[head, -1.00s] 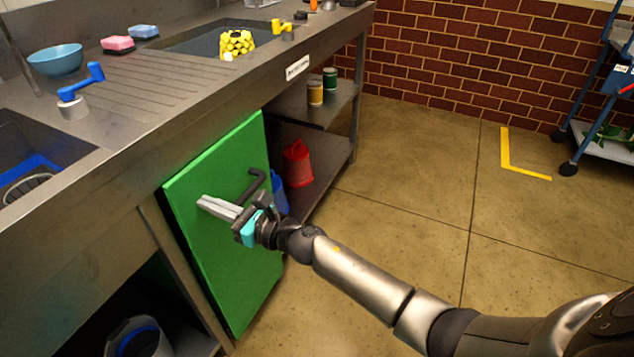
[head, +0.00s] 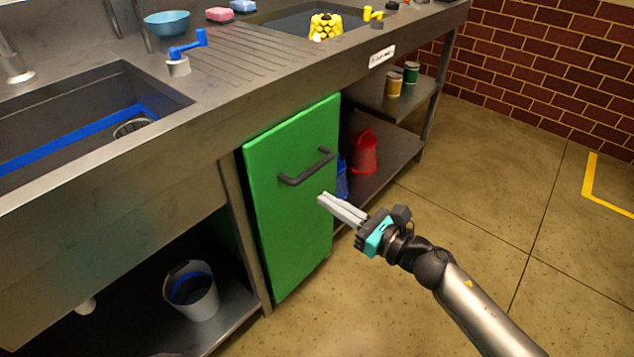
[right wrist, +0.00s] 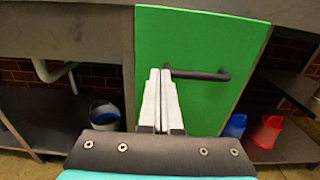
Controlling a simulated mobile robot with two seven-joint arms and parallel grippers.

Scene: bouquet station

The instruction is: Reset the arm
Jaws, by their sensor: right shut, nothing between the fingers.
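My right gripper (head: 322,199) is shut and empty. In the head view it hangs in front of the lower right part of a green cabinet door (head: 292,225), apart from the dark door handle (head: 306,166). In the right wrist view the shut fingers (right wrist: 160,75) point toward the green door (right wrist: 200,38), and the handle (right wrist: 205,75) shows just right of the fingertips. The door looks closed, or nearly so, in the frame under the counter. My left gripper does not show in either view.
A steel sink counter (head: 225,125) runs above the door. Left of the door a bucket (head: 190,290) stands on a low shelf. Right of it are a red container (head: 364,153) and a blue one (head: 342,180). The floor (head: 470,215) to the right is clear.

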